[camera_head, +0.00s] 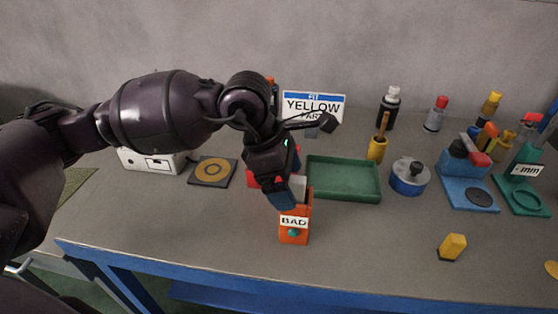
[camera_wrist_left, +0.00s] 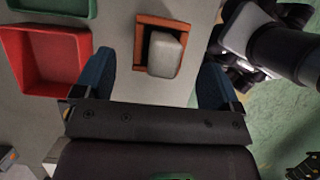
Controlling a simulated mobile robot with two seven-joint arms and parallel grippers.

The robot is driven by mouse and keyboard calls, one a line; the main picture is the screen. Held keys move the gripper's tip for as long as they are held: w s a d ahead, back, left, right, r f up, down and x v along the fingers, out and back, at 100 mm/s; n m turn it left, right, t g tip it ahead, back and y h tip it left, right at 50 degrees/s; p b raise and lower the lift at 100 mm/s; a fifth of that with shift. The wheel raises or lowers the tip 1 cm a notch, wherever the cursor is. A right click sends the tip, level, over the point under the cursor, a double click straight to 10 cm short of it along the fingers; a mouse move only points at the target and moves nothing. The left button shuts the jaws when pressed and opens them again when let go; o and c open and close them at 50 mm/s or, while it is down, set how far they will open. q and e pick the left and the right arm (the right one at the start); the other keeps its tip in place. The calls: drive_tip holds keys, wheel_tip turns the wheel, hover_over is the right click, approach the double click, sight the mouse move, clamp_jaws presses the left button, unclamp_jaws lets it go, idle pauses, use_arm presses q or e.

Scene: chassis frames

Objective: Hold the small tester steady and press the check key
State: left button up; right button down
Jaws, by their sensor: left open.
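No object is clearly marked as the tester, and I cannot make out a check key. An orange open-topped box (camera_head: 294,239) with a "BAD" label and a small green spot stands near the table's front edge. A pale grey rounded block (camera_wrist_left: 166,54) sits inside the box, whose orange rim (camera_wrist_left: 141,40) shows in the left wrist view. My left gripper (camera_head: 283,194) points down just above and behind the box, partly covering it. Its blue fingers are spread wide and empty in the left wrist view (camera_wrist_left: 156,75), with the box beyond them.
A green tray (camera_head: 343,192) lies behind right; a red tray (camera_wrist_left: 45,87) is beside the box. Blue (camera_head: 472,203) and green (camera_head: 526,202) fixtures stand far right. A yellow block (camera_head: 452,246) lies front right. The table between box and yellow block is clear.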

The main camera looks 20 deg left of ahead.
sight(293, 191)
use_arm(q)
drive_tip(key=shift+x, duration=1.6)
use_arm(e)
drive_tip(key=shift+w+a+r, duration=0.15)
drive_tip(key=shift+w+a, duration=0.05)
drive_tip(key=shift+w, duration=0.15)
drive_tip(key=shift+s+d, duration=0.1)
use_arm(q)
drive_tip(key=c, duration=1.1)
use_arm(e)
drive_tip(key=shift+d+f, duration=0.1)
drive_tip(key=shift+f, duration=0.1)
use_arm(q)
drive_tip(key=shift+r, duration=0.1)
idle(0.4)
